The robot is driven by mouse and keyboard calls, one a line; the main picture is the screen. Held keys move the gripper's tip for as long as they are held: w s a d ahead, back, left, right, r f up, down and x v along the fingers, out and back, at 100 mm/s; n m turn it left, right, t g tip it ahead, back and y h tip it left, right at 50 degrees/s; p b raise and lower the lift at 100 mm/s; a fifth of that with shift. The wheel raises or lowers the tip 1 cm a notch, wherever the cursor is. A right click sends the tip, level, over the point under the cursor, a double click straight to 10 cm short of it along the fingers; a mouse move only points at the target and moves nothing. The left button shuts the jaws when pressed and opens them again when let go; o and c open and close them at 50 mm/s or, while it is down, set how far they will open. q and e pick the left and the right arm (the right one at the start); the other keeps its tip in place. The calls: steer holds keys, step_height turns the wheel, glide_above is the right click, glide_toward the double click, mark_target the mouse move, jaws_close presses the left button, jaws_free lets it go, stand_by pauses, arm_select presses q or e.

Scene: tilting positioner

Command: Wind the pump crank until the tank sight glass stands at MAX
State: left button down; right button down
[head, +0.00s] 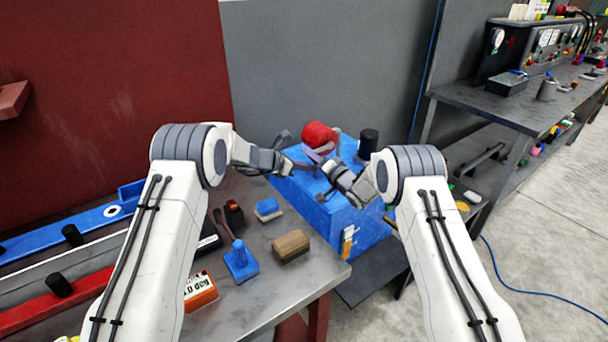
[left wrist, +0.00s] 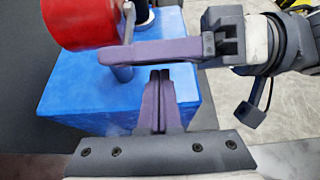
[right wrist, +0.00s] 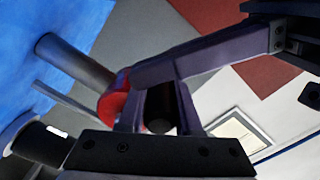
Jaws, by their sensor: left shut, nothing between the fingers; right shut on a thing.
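The blue box-shaped pump unit (head: 345,215) stands beside the bench, with a red cylinder (head: 318,137) and a black cylinder (head: 368,142) on top. A narrow white-and-orange strip (head: 348,243) on its front face may be the sight glass; its level is too small to read. My right gripper (head: 318,156) is shut on the crank handle, a dark grip (right wrist: 160,108) between its fingers in the right wrist view. A grey crank bar (left wrist: 129,20) shows by its fingertips in the left wrist view. My left gripper (left wrist: 158,76) is shut and empty, close beside the right fingers.
The grey bench (head: 250,300) holds a brown block (head: 291,245), a blue stamp-like tool (head: 240,262), a blue-topped block (head: 268,209) and an orange box (head: 200,291). A second workbench (head: 505,105) stands at right. Open floor (head: 550,220) lies on the right.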

arm_select(q)
steer(key=shift+r, duration=0.25)
arm_select(e)
steer(key=shift+w+d+r, duration=0.1)
steer(key=shift+w+r, duration=0.1)
steer(key=shift+r, duration=0.25)
arm_select(q)
steer(key=shift+w+d+r, duration=0.15)
steer(key=shift+r, duration=0.8)
arm_select(e)
steer(key=c, duration=0.6)
jaws_free()
steer(key=shift+f, duration=0.15)
arm_select(q)
steer(key=shift+f, duration=0.1)
arm_select(e)
steer(key=shift+f, duration=0.1)
arm_select(q)
steer(key=shift+f, duration=0.1)
arm_select(e)
steer(key=shift+s, duration=0.15)
